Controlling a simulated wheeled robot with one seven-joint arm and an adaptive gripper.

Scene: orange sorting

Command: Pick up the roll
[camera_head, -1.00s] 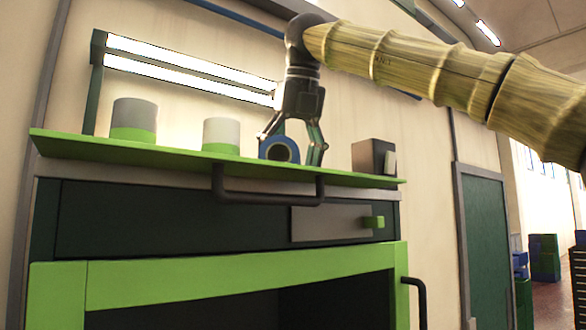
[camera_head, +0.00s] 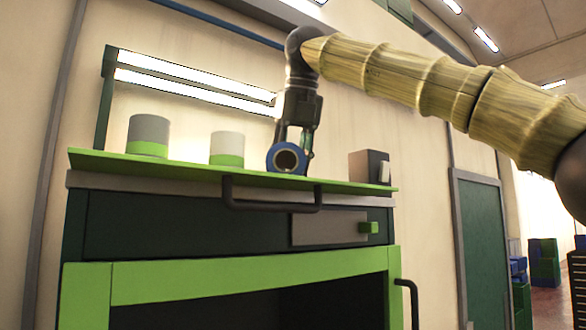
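The roll (camera_head: 286,158) is a blue ring with a dark hole and a pale inner rim. It sits at the green shelf (camera_head: 150,164), its open face toward my camera. I cannot tell whether it touches the shelf. My gripper (camera_head: 292,148) points down from above, its fingers drawn in and shut on the roll. The right finger shows at the roll's upper right. The left finger is partly hidden behind the roll.
Two grey-and-green cylinders, a larger one (camera_head: 149,136) and a smaller one (camera_head: 227,149), stand left of the roll. A dark box (camera_head: 369,167) stands to the right. A lit lamp bar (camera_head: 190,86) is behind. A dark handle (camera_head: 272,208) juts out below the shelf.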

